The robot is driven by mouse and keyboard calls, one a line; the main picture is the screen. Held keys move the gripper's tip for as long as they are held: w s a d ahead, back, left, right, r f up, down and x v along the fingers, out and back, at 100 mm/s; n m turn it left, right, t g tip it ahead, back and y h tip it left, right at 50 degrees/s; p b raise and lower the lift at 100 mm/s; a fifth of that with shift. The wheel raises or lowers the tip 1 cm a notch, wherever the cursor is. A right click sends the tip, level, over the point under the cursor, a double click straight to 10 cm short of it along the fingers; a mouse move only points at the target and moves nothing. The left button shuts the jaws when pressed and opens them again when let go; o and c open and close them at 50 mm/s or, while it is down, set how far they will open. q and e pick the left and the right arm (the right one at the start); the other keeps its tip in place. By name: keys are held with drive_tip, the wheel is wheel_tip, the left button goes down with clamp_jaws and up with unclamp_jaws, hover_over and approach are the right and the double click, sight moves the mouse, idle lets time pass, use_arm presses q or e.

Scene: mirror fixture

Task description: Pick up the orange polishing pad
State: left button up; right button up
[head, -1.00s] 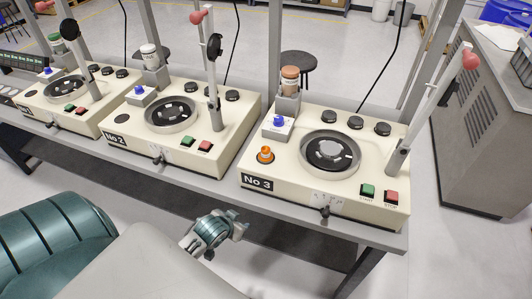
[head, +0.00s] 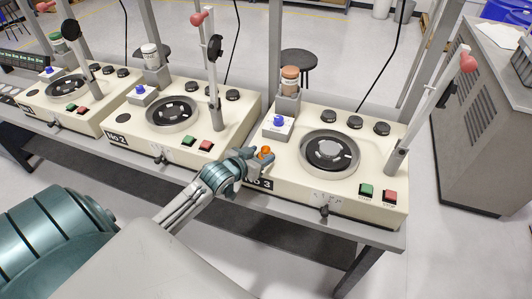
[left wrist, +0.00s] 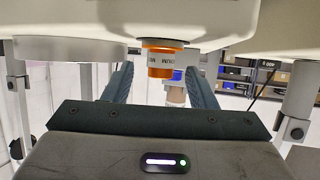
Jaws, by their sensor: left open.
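The orange polishing pad (head: 265,152) is at the front left corner of the No 3 machine's (head: 318,197) cream top. It is small, with a knob-like top, and is partly hidden behind my gripper in the head view. My left gripper (head: 251,160) is right at the pad, reaching in from the left front. In the left wrist view, the pad (left wrist: 161,65) shows as an orange piece with a pale lettered band. It sits between the two spread fingers (left wrist: 160,84), with gaps on both sides. The left gripper is open. My right gripper is not in view.
A blue-knobbed box (head: 279,124) and a brown-lidded jar (head: 290,79) stand behind the pad. The round polishing plate (head: 330,152) is to its right. The No 2 machine (head: 180,115) is close on the left. The bench edge (head: 300,222) runs in front.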

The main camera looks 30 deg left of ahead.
sight(265, 151)
use_arm(q)
drive_tip(key=shift+w+f+p, duration=0.1)
drive_tip(key=shift+w+p, duration=0.2)
drive_tip(key=shift+w, duration=0.3)
drive_tip(key=p+x, duration=0.1)
drive_tip(key=x, duration=0.3)
drive_tip(key=shift+p, duration=0.3)
drive_tip(key=shift+w+f, duration=0.1)
drive_tip(key=shift+w, duration=0.1)
drive_tip(key=shift+s, duration=0.1)
drive_tip(key=shift+c, duration=1.1)
clamp_jaws()
drive_tip(key=c, duration=0.9)
unclamp_jaws()
